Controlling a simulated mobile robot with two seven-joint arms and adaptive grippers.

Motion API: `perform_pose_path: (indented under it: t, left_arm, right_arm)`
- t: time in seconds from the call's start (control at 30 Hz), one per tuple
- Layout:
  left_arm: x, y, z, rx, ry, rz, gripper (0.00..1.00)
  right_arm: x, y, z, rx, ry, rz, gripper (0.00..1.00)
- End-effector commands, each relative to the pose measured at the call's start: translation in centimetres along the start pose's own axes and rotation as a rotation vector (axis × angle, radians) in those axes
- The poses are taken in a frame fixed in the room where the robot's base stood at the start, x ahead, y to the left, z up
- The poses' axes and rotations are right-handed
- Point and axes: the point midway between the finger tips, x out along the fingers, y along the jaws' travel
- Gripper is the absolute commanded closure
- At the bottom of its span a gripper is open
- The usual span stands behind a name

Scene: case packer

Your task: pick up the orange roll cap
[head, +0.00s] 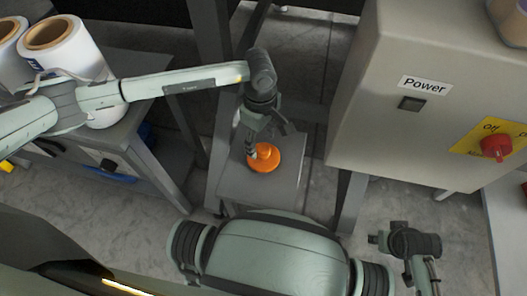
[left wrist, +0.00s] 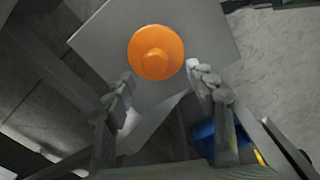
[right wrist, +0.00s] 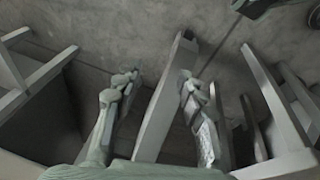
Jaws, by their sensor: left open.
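The orange roll cap (head: 266,158) is a round disc with a raised knob, lying on a small grey stand. In the left wrist view the cap (left wrist: 156,52) lies just beyond the fingertips, between their lines. My left gripper (head: 262,142) points down over the cap and hides part of it. In its wrist view the left gripper (left wrist: 159,72) is open, with nothing between the fingers. My right gripper (right wrist: 157,78) has its fingers apart and empty in the right wrist view, far from the cap.
The grey stand (head: 233,184) has bare surface around the cap. A control cabinet (head: 372,125) with a power switch and red knob (head: 496,147) stands to the right. White film rolls (head: 75,58) stand on a table at the left. A dark post (head: 212,50) rises behind the stand.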

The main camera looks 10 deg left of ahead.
Motion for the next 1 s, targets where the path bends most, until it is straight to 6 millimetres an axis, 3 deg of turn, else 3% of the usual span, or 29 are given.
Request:
perform_pose_path:
  t: [0.3,0.6,1.0]
  left_arm:
    - [4.3,0.5,0.4,0.0,0.001,-0.002,0.44]
    - [4.9,0.5,0.3,0.001,0.001,0.0,0.44]
    - [4.9,0.5,0.3,0.0,0.001,0.0,0.92]
  right_arm:
    - [0.8,-0.2,0.3,0.001,-0.003,-0.007,0.6]
    - [0.9,-0.3,0.4,0.001,-0.004,-0.008,0.6]
    - [0.9,-0.3,0.4,0.001,-0.004,-0.008,0.6]
